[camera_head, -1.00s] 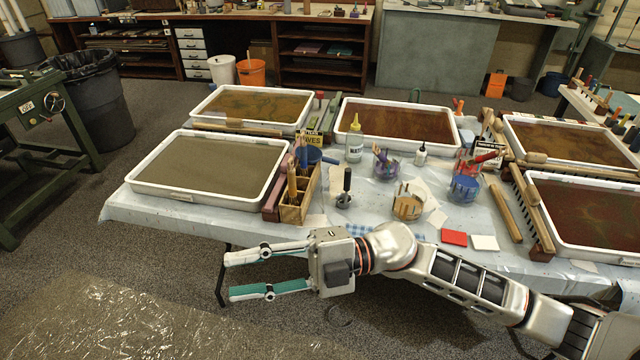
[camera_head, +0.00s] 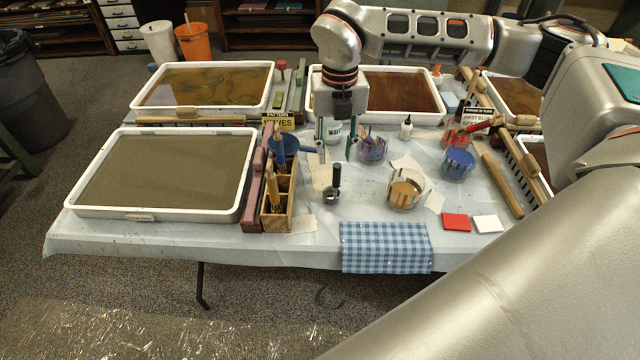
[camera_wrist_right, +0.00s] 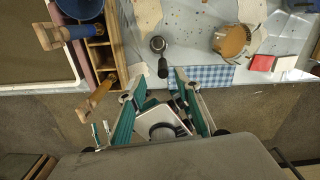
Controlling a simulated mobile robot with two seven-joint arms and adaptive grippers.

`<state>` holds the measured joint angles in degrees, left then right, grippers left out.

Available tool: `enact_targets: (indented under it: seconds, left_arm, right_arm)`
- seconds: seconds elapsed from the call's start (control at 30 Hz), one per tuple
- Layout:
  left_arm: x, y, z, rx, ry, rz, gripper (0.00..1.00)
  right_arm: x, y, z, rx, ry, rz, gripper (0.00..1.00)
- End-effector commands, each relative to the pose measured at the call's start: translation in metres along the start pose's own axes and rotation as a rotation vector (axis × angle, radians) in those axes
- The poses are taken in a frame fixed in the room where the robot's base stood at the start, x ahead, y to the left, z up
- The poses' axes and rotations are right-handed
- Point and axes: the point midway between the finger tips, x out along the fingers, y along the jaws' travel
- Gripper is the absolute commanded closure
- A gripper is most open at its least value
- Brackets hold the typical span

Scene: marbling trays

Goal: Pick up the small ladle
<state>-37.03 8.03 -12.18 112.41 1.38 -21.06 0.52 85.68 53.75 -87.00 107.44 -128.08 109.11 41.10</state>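The small ladle (camera_head: 332,188) stands on the pale table cover, its dark handle pointing up and its small metal bowl at the bottom. In the right wrist view the ladle (camera_wrist_right: 161,62) shows near the fingertips, between the lines of the two fingers. My right gripper (camera_head: 337,155) points down over the table and appears above the ladle, apart from it. Its two green-padded fingers are spread and empty, as the wrist view also shows (camera_wrist_right: 159,76). My left gripper is not in view.
A wooden compartment box (camera_head: 280,208) with tools stands left of the ladle. A blue checked cloth (camera_head: 385,247) lies in front. A blue cup (camera_head: 458,164) and a white bottle (camera_head: 406,128) stand farther right.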

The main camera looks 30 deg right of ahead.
Motion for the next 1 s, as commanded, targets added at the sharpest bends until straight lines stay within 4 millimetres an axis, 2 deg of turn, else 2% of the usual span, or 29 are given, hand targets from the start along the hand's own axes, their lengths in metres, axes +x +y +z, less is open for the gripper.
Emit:
enact_targets:
  seconds: [0.37,0.63,0.97,1.0]
  left_arm:
    - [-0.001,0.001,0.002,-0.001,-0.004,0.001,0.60]
    - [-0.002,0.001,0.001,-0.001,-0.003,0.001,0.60]
    - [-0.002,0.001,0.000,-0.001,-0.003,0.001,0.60]
    - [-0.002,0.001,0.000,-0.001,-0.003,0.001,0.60]
  right_arm:
    - [0.034,-0.004,0.001,0.005,-0.001,-0.006,0.67]
    - [0.071,-0.005,0.000,0.003,-0.001,-0.005,0.67]
    - [0.077,-0.005,0.001,0.004,-0.002,-0.003,0.67]
    - [0.077,-0.005,0.001,0.003,-0.002,-0.003,0.77]
